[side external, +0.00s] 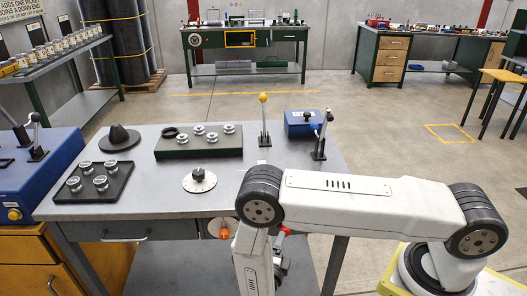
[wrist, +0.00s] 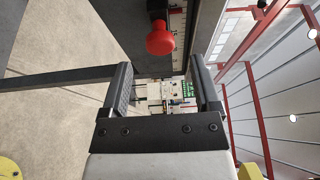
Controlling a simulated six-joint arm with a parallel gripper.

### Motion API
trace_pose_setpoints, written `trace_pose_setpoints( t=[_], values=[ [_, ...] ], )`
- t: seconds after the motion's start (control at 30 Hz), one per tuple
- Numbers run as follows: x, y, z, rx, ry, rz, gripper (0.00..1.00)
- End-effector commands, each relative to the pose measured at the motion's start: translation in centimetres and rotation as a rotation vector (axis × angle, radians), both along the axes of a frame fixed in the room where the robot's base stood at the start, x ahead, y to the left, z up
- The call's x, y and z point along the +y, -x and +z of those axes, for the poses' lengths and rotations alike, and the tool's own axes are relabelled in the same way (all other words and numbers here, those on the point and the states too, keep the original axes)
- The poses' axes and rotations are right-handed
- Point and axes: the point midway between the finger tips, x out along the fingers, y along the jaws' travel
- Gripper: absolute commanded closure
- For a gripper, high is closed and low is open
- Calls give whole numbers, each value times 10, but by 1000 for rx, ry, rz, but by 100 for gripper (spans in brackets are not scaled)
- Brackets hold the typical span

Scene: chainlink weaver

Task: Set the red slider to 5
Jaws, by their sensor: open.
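The red slider's round red knob (wrist: 160,39) shows at the top middle of the wrist view, on a dark stem beside a narrow marked strip (wrist: 179,45). The numbers on the strip are too small to read, so I cannot tell its setting. My gripper (wrist: 159,63) has its two black fingers wide apart with nothing between them. The knob appears just beyond the fingertips, roughly in line with the gap, and apart from both fingers. In the side external view a small red patch (side external: 285,231) shows at the table's front edge; my arm hides most of that area.
The grey table (side external: 140,207) carries a dial (side external: 199,180), a yellow-knobbed lever (side external: 264,120), a blue box with a black lever (side external: 303,124), a green block with metal knobs (side external: 198,141) and a black tray (side external: 93,182). An orange knob (side external: 224,231) is on the table front.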

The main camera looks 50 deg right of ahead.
Motion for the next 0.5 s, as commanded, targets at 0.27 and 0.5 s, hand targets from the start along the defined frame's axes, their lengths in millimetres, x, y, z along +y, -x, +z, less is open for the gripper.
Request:
trace_pose_setpoints(
  t=[0.27,0.5],
  values=[
    [-24,-9,0,-2,-1,-5,20],
    [-47,-19,0,-2,-1,-4,20]
  ],
)
